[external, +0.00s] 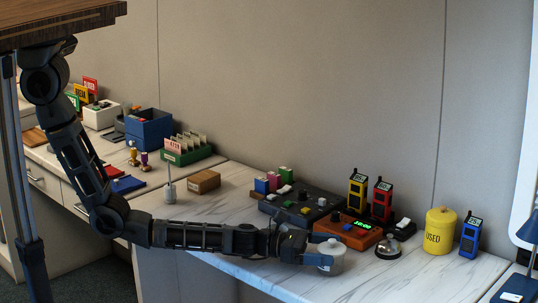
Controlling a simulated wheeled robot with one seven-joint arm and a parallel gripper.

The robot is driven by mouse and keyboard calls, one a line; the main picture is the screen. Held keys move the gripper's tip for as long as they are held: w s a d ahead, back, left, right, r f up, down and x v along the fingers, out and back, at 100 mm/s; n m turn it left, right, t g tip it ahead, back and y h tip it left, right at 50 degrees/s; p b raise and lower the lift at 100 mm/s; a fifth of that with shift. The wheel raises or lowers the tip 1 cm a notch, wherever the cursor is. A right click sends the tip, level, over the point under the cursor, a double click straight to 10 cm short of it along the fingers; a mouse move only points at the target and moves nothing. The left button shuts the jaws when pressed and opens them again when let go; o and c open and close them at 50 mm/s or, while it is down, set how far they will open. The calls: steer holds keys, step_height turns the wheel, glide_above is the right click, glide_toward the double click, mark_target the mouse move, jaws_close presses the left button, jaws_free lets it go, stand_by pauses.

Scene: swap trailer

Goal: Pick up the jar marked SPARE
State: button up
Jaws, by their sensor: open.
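A small white lidded jar (333,263) stands near the front edge of the counter. No marking on it can be read from here, so I cannot tell whether it says SPARE. My gripper (329,249) is open at the jar, with one blue-grey finger on its far side and the other on its near side. The fingers hide part of the jar, and I cannot tell whether they touch it. A yellow canister (439,237) marked USED stands upright to the right.
Behind the jar are an orange device (348,231) with a green display, a dark console (299,206) and a call bell (388,247). Yellow, red and blue handsets (470,236) stand nearby. A small cardboard box (203,181) is at left. The marble counter left of the console is mostly clear.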

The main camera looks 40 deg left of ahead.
steer(key=shift+x, duration=1)
steer(key=c, duration=1.1)
steer(key=shift+c, duration=0.2)
steer(key=shift+r, duration=0.1)
